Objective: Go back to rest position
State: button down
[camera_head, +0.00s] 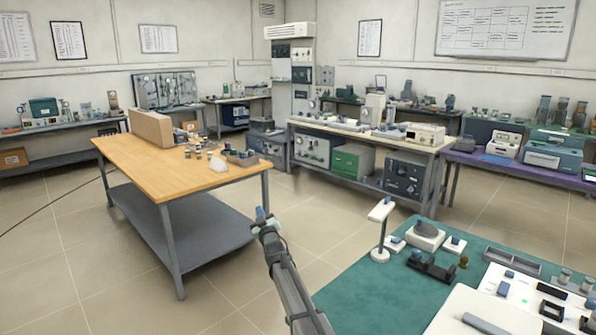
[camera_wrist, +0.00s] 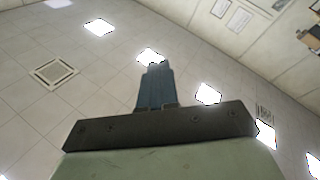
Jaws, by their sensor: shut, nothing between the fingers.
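My gripper (camera_head: 262,214) is at the end of my arm, which rises from the bottom middle of the head view. It is raised in front of the gap between the wooden-topped table and the green-topped table. In the wrist view the fingers (camera_wrist: 154,84) are together with nothing between them. The wrist camera faces the ceiling, with its bright light panels and the upper walls. No object touches the gripper.
A wooden-topped table (camera_head: 130,160) with small items stands at left. A green-topped table (camera_head: 345,285) with a stand and small devices is at lower right. A bench (camera_head: 430,143) with instruments stands behind. Tiled floor (camera_head: 330,205) lies open between them.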

jog(key=s+a+f+m+g+h, duration=0.1)
jog(key=s+a+f+m+g, duration=0.15)
jog(key=s+f+m, duration=0.9)
jog(key=s+a+f+n+g, duration=0.1)
jog(key=s+f+g, duration=0.25)
jog(key=f, duration=1.65)
jog(key=s+a+f+m+g+h, duration=0.1)
jog(key=s+a+f+m+g, duration=0.15)
jog(key=s+f+m, duration=0.9)
jog(key=s+d+f+n+g, duration=0.55)
jog(key=s+d+f, duration=0.25)
jog(key=s+d, duration=0.4)
jog(key=s+d+f+n+g, duration=0.4)
jog(key=s+d+f+n, duration=0.35)
jog(key=s, duration=0.65)
jog(key=s+d+r+g+h, duration=0.1)
jog(key=s+d+g, duration=0.3)
jog(key=s+d, duration=0.5)
jog(key=s+d+r+g+h, duration=0.2)
jog(key=s+d+g+h, duration=0.2)
jog(key=s+d, duration=0.5)
jog(key=s, duration=0.7)
jog(key=shift+s+r+m, duration=0.15)
jog(key=shift+r+m, duration=0.05)
jog(key=shift+m, duration=0.1)
jog(key=shift+a, duration=0.1)
